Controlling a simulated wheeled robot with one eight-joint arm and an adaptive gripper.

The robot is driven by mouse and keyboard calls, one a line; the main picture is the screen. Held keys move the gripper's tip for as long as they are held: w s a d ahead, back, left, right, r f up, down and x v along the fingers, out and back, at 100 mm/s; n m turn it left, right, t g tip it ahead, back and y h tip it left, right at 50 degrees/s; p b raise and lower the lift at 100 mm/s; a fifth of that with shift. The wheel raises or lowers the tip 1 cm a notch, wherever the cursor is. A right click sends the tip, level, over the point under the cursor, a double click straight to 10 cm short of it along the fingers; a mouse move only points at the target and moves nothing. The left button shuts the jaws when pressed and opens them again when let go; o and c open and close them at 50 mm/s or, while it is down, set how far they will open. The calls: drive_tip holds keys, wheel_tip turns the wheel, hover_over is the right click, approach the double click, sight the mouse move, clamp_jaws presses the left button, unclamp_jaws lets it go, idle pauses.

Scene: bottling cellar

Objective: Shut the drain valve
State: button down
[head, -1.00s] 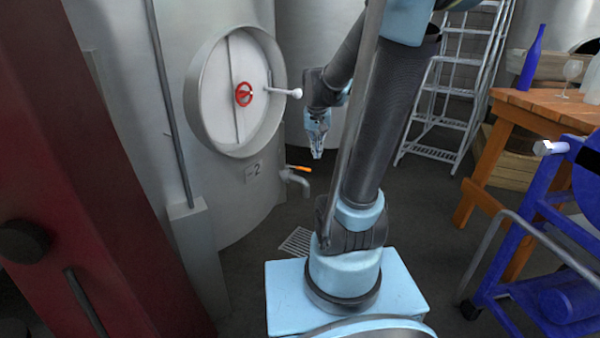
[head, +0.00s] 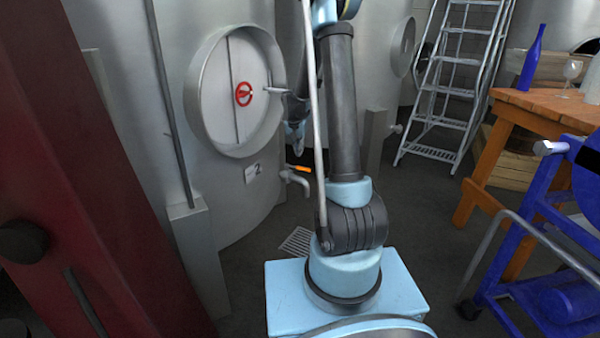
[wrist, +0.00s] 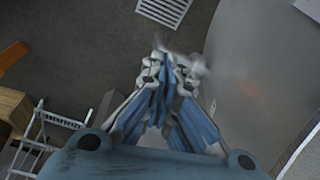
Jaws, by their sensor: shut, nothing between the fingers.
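The drain valve (head: 293,181) sticks out low from the front of the steel tank marked 2. It has a grey bent spout and a short orange handle (head: 301,168). My gripper (head: 295,142) hangs pointing down, just above the orange handle in the head view, with its fingers closed and empty. In the wrist view my gripper (wrist: 168,70) also shows shut, and a blurred grey part of the valve (wrist: 185,60) lies behind the fingertips. The orange handle is hidden there. I cannot tell whether the fingers touch the valve.
The tank's round hatch (head: 236,92) with a red emblem stands close above and left of my gripper. A floor drain grate (head: 297,241) lies below the valve. A ladder (head: 450,85), wooden table (head: 545,103) and blue trolley (head: 550,240) stand to the right. Floor between is clear.

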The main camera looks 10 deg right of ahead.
sight(301, 169)
drive_tip(key=w+a+f, duration=0.1)
drive_tip(key=w+f, duration=0.4)
drive_tip(key=f, duration=0.1)
drive_tip(key=shift+w+f+m, duration=0.25)
drive_tip(key=shift+f+m, duration=0.05)
drive_tip(key=shift+m, duration=0.1)
drive_tip(key=w+d+f, duration=0.1)
drive_tip(key=w+f, duration=0.1)
drive_tip(key=f, duration=0.1)
drive_tip(key=w+d+f, duration=0.1)
drive_tip(key=w+f, duration=0.1)
drive_tip(key=f, duration=0.2)
drive_tip(key=w+d+f, duration=0.1)
drive_tip(key=w+f, duration=0.1)
drive_tip(key=f, duration=0.1)
drive_tip(key=shift+d+f, duration=0.15)
drive_tip(key=shift+d, duration=0.1)
